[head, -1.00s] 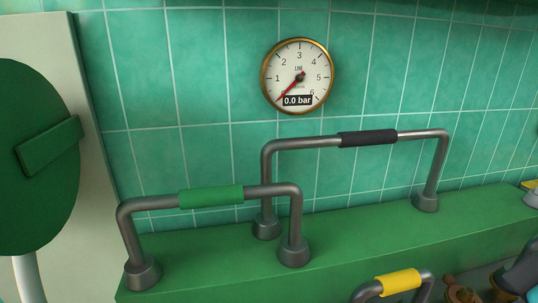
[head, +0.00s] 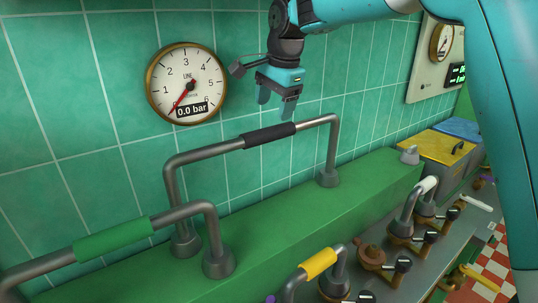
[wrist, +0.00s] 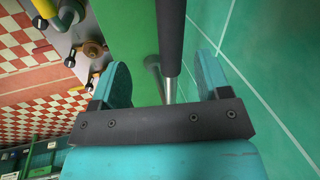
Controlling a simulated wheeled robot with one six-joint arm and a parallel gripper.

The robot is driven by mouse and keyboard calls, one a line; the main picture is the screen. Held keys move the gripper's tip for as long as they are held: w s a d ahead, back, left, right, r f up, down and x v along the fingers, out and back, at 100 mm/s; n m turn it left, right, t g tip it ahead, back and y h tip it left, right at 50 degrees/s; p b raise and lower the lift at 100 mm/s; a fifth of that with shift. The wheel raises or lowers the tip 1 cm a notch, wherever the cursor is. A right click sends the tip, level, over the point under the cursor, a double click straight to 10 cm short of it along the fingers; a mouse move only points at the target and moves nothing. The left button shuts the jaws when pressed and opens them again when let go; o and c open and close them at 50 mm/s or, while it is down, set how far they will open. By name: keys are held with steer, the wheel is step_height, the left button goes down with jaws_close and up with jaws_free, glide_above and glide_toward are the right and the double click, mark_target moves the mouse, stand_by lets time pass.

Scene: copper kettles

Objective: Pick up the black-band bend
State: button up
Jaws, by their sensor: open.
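The black-band bend (head: 269,136) is a grey pipe arch with a black sleeve on its top bar, standing upright on two round feet on a green ledge against the tiled wall. My gripper (head: 275,104) is open and empty, pointing down just above the black sleeve in the head view. In the wrist view, the black sleeve (wrist: 170,45) runs lengthwise between the fingers of my gripper (wrist: 160,85), closer to the right finger. Whether a finger touches it, I cannot tell.
The green-band bend (head: 113,238) stands at the front left and the yellow-band bend (head: 318,263) lower, in front of the ledge (head: 280,215). A round pressure gauge (head: 187,84) reading 0.0 bar hangs on the wall left of my gripper. Brass valves (head: 372,256) line the lower counter.

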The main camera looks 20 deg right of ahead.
mark_target(268, 140)
steer(key=shift+m, duration=0.7)
steer(key=w+f, duration=0.1)
steer(key=w+f+p, duration=0.1)
steer(key=f, duration=0.1)
steer(key=w+f+p, duration=0.1)
steer(key=f, duration=0.1)
steer(key=shift+w+d+f, duration=0.1)
steer(key=shift+w+f, duration=0.05)
steer(key=shift+f, duration=0.1)
steer(key=p+x, duration=0.1)
steer(key=x, duration=0.1)
steer(key=p+x, duration=0.1)
steer(key=x, duration=0.1)
steer(key=p+x, duration=0.1)
steer(key=shift+w+d+f, duration=0.1)
steer(key=shift+f, duration=0.35)
steer(key=shift+c, duration=0.2)
steer(key=c, duration=1.1)
steer(key=shift+r, duration=0.15)
jaws_close()
steer(key=shift+d+r, duration=0.1)
